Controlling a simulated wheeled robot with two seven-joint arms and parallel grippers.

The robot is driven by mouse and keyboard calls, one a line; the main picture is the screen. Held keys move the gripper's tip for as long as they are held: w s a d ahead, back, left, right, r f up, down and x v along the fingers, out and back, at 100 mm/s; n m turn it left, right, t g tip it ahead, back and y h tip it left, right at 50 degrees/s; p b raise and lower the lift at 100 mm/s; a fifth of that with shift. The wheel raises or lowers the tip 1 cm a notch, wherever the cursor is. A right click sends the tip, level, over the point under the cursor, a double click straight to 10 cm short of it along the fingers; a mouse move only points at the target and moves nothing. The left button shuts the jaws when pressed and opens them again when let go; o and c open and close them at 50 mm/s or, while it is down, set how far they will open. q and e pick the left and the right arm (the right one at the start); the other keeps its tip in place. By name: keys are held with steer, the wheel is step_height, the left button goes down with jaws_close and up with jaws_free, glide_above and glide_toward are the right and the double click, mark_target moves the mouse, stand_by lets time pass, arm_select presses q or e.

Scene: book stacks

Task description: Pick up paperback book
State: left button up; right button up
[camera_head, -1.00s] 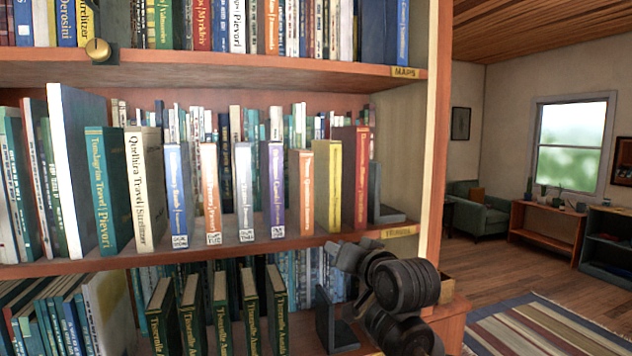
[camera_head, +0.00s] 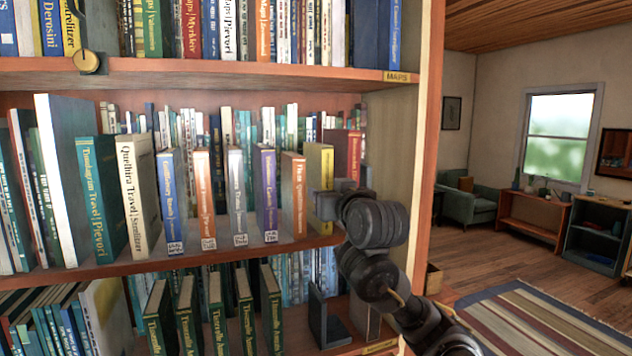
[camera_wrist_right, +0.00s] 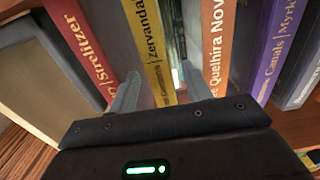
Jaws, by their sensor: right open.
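A row of paperback books stands upright on the middle shelf in the head view. Among them are an orange-and-white book (camera_head: 294,197), a yellow book (camera_head: 320,168) and a red book (camera_head: 355,155). In the right wrist view, the open fingers (camera_wrist_right: 158,90) lie on either side of the yellow book (camera_wrist_right: 148,45), with the red book (camera_wrist_right: 82,45) to the left and the orange-and-white book (camera_wrist_right: 213,45) to the right. I cannot tell whether they touch it. My left gripper is out of view.
Purple (camera_head: 266,190), grey (camera_head: 237,195) and blue (camera_head: 170,200) books stand close by on the left. The shelf above (camera_head: 230,74) and the shelf side panel (camera_head: 425,150) bound the space. Open floor (camera_head: 470,265) lies to the right.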

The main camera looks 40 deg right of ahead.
steer(key=shift+w, duration=0.2)
steer(key=x, duration=0.3)
steer(key=shift+w+d+f+p, duration=0.15)
steer(key=shift+w+d+p, duration=0.05)
steer(key=shift+w+p, duration=0.2)
steer(key=shift+w+d, duration=0.1)
steer(key=shift+w, duration=0.5)
steer(key=shift+d, duration=0.1)
steer(key=shift+d, duration=0.1)
jaws_close()
